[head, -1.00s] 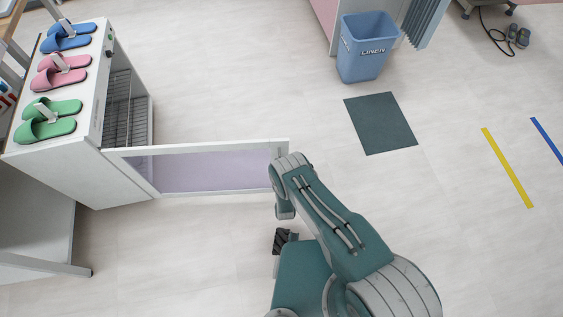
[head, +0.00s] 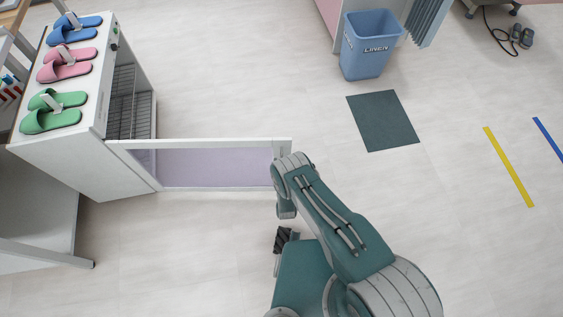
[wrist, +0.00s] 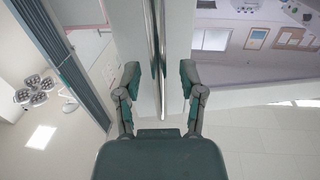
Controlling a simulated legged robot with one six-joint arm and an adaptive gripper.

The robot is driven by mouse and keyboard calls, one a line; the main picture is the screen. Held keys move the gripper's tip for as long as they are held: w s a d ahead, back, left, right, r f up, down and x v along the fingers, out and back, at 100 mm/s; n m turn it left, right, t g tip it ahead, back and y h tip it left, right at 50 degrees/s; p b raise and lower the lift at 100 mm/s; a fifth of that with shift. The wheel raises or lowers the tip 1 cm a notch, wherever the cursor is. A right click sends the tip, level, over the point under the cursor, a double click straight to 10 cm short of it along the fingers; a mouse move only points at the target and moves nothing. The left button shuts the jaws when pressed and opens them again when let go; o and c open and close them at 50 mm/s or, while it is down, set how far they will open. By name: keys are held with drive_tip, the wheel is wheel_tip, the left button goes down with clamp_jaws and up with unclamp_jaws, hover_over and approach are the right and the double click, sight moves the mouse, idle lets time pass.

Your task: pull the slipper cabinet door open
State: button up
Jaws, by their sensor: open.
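The slipper cabinet (head: 85,170) stands at the left in the head view, with slippers on top. Its door (head: 210,168), a white frame with a pale lilac panel, stands wide open and points right from the cabinet. Wire racks (head: 130,110) show inside. My arm reaches to the door's free end, where my gripper is hidden behind my own wrist. In the wrist view my gripper (wrist: 159,80) is open, one finger on each side of a long metal bar handle (wrist: 157,50) on the door's edge. I cannot tell whether a finger touches it.
Blue, pink and green slippers (head: 55,110) lie on the cabinet top. A blue linen bin (head: 368,55) and a dark mat (head: 383,120) are at the upper right.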

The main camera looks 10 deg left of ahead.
drive_tip(key=v, duration=1.2)
drive_tip(key=shift+f, duration=0.1)
